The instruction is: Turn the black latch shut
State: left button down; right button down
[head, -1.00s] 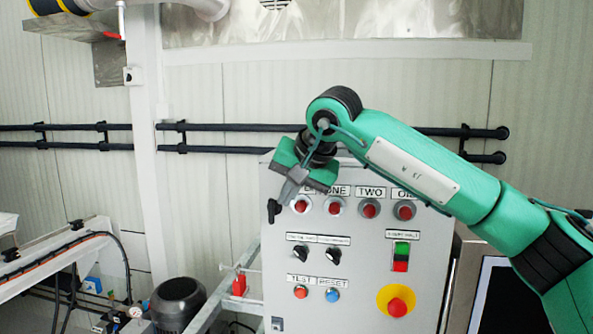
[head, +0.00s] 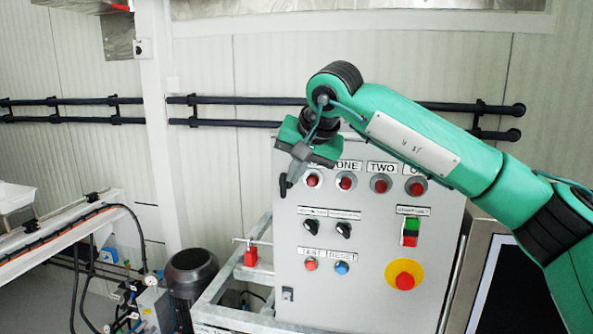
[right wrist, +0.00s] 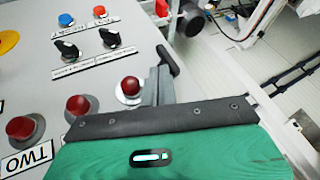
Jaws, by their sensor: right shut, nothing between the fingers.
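The black latch (head: 284,187) is on the left edge of the grey control box (head: 375,300), near its upper left corner. It hangs roughly upright in the head view. In the right wrist view the latch (right wrist: 168,60) shows just beyond my fingertips. My right gripper (head: 292,178) is shut and empty, pointing down at the latch from above. In the right wrist view its fingers (right wrist: 158,85) are together beside the latch; I cannot tell whether they touch it. My left gripper is not in view.
The box face carries red buttons (head: 345,184), black selector knobs (head: 311,227) and a red emergency stop (head: 404,281) close to my right arm. A red padlock (head: 251,256) hangs on the frame left of the box. A dark motor (head: 191,270) stands lower left.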

aim_at(272, 157)
jog(key=shift+r+h, duration=0.1)
jog(key=shift+h, duration=0.2)
jog(key=shift+w+a+r+p, duration=0.1)
jog(key=shift+a+r+p, duration=0.2)
jog(key=shift+p, duration=0.25)
jog(key=shift+w+a+r, duration=0.1)
jog(key=shift+w+a, duration=0.05)
jog(key=shift+a, duration=0.35)
jog(key=shift+w+a, duration=0.15)
jog(key=shift+a, duration=0.3)
jog(key=shift+w+a, duration=0.2)
jog(key=shift+a, duration=0.3)
jog(key=shift+w+a, duration=0.15)
jog(key=shift+a, duration=0.3)
jog(key=shift+r+p, duration=0.6)
jog(key=shift+r, duration=0.1)
